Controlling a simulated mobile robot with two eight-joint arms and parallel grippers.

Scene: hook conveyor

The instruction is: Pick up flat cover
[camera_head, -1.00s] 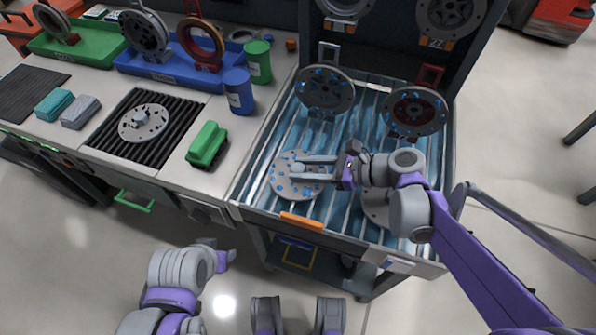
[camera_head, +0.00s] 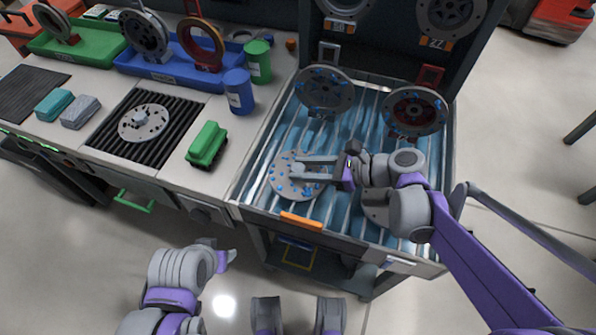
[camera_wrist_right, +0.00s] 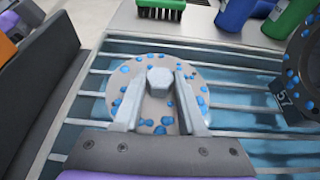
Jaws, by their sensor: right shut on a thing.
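The flat cover (camera_head: 283,186) is a grey disc with blue drops and a raised centre knob. It lies on the metal bars of the wash tray (camera_head: 237,192). My right gripper (camera_head: 297,168) is over it, with its fingers on either side of the knob. In the right wrist view the cover (camera_wrist_right: 128,80) lies under my right gripper (camera_wrist_right: 160,88), which is shut on the knob. The cover appears flat on the bars. My left gripper (camera_head: 225,261) is low at the left, away from the tray, and its fingers are not clear.
Two hanging discs (camera_head: 325,92) (camera_head: 414,111) are behind the cover. A green brush (camera_head: 207,145), a blue can (camera_head: 239,92) and a black ribbed mat (camera_head: 112,145) are on the left bench.

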